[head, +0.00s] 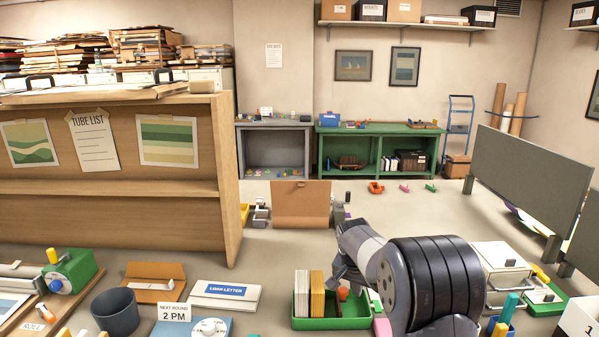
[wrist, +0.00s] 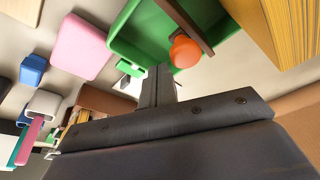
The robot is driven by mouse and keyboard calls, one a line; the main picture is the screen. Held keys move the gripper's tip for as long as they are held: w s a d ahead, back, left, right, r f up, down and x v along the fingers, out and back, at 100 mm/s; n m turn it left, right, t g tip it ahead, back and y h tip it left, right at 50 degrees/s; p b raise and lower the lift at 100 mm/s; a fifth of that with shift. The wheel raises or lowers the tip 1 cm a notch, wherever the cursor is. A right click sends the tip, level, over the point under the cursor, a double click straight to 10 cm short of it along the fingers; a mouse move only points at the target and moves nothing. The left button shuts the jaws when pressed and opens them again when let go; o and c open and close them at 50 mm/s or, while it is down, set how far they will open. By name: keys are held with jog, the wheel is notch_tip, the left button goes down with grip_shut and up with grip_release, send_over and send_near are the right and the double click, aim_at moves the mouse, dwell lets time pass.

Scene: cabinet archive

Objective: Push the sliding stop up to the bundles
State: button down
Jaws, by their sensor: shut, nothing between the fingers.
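The green tray (head: 325,325) sits on the table at the front middle in the head view, and its green floor (wrist: 135,45) shows in the wrist view. Two upright bundles, one cream (head: 302,292) and one yellow-orange (head: 317,292), stand at its left end. A yellow bundle (wrist: 290,30) shows at the wrist view's upper right. The sliding stop is a dark brown bar (wrist: 183,18) with an orange knob (wrist: 185,53); the knob (head: 343,293) shows right of the bundles. My gripper (wrist: 158,85) is shut and empty beside the knob. I cannot tell whether it touches the stop.
A pink block (head: 382,328) lies right of the tray and also shows in the wrist view (wrist: 80,45). A loan letter box (head: 225,295) and a blue 2 PM stand (head: 205,327) lie to the left.

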aim_at(342, 290)
jog(key=shift+a, duration=0.1)
jog(key=shift+a, duration=1.95)
jog(key=shift+d, duration=0.1)
jog(key=shift+d, duration=0.45)
notch_tip(342, 290, up, 7)
jog(key=p, duration=0.5)
